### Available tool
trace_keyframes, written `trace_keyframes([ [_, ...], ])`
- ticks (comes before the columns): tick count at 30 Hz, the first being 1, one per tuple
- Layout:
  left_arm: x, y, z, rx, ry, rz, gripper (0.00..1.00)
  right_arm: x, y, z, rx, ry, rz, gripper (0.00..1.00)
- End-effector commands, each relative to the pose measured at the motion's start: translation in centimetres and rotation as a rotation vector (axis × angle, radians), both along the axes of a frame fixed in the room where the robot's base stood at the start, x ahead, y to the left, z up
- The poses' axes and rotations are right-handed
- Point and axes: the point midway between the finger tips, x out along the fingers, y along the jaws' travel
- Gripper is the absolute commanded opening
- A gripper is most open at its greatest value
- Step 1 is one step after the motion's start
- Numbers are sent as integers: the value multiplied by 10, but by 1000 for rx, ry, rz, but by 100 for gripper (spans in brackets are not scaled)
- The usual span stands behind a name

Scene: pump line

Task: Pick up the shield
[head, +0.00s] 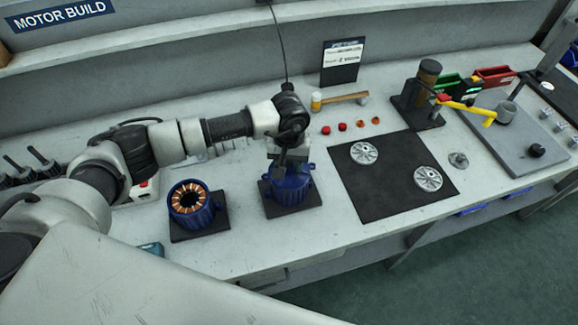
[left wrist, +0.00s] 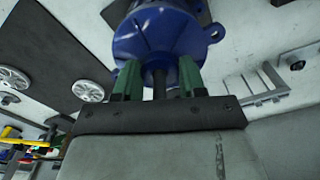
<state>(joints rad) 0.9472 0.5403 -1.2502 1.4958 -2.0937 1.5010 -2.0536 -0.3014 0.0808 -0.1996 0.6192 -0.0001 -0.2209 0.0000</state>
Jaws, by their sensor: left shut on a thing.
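The shield appears to be the blue round cap (left wrist: 160,38) with a bolt ear, facing my gripper in the left wrist view. My left gripper (left wrist: 158,82) has its green fingers shut on its middle, with a dark shaft-like part between them. In the head view my left gripper (head: 284,162) points down onto the blue motor body (head: 290,190), which stands on a black base. The gripper and wrist hide part of its top. I cannot tell whether the cap touches the body or is clear of it. My right gripper is not in view.
A second blue motor body (head: 188,207) with copper windings stands open to the left. Two silver discs (head: 364,153) lie on a black mat (head: 375,190) to the right. A hammer (head: 338,99) and small red and orange parts (head: 343,127) lie behind. The bench front is mostly clear.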

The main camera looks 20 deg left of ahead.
Motion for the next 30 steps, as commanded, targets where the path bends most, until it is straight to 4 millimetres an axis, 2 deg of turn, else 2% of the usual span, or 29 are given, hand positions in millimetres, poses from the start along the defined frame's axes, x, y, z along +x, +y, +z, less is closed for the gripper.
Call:
trace_keyframes([
  [4, -1, 0, 5, 1, 3, -1, 18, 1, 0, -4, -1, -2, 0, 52],
  [5, -1, 0, 8, 2, 2, -1, 14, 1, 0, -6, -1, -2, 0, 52],
  [15, 0, 0, 74, 2, -3, -1, 14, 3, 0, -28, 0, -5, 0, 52],
  [18, 0, 0, 88, 1, -1, 0, 14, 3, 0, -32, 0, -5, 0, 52],
  [23, -1, 0, 98, 2, 2, 0, 14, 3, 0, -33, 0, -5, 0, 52],
  [30, -1, 0, 99, 2, 2, 0, 14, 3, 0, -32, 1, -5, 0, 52],
])
